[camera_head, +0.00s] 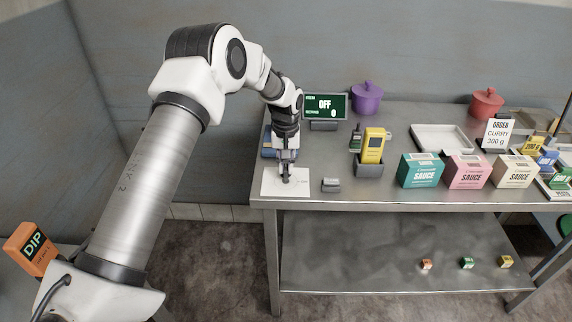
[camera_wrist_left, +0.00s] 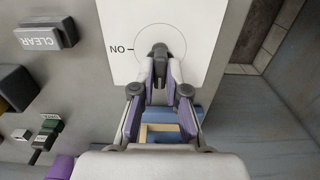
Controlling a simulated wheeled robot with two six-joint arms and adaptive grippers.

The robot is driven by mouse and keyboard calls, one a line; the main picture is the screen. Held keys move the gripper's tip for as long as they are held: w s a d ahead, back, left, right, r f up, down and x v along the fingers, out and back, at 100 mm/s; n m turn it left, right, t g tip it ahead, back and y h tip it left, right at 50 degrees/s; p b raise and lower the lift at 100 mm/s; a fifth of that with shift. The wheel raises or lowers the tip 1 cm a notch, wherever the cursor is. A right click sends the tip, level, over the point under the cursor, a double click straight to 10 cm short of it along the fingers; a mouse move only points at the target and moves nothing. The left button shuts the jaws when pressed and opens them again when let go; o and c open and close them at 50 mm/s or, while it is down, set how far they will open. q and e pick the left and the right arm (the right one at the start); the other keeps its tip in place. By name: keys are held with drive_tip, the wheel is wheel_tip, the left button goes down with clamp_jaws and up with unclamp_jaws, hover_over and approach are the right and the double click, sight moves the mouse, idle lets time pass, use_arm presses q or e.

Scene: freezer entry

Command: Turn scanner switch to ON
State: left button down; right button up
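The scanner switch is a dark knob (camera_wrist_left: 160,49) inside a circle on a white plate (camera_wrist_left: 120,58). The plate (camera_head: 272,187) also shows at the table's front left corner in the head view. An upside-down ON label (camera_wrist_left: 118,48) with a tick lies left of the knob in the wrist view. My left gripper (camera_head: 286,178) points down over the plate; in the wrist view its fingertips (camera_wrist_left: 160,66) are close together on either side of the knob and appear shut on it. The display (camera_head: 325,106) reads OFF and 0. My right gripper is not in view.
A grey CLEAR button (camera_head: 331,185) sits right of the plate. A yellow scanner (camera_head: 373,146) stands in a holder, with sauce boxes (camera_head: 421,171) farther right. A purple pot (camera_head: 367,97) is behind. A blue item (camera_wrist_left: 178,122) lies close behind the gripper.

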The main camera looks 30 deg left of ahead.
use_arm(q)
drive_tip(key=shift+m, duration=0.3)
drive_tip(key=m+p, duration=0.1)
drive_tip(key=m, duration=0.7)
drive_tip(key=shift+p, duration=0.35)
drive_tip(key=m, duration=0.4)
drive_tip(key=shift+m, duration=0.3)
drive_tip(key=m, duration=0.4)
drive_tip(key=shift+s+f+m, duration=0.1)
drive_tip(key=shift+m, duration=0.3)
drive_tip(key=c, duration=1.2)
unclamp_jaws()
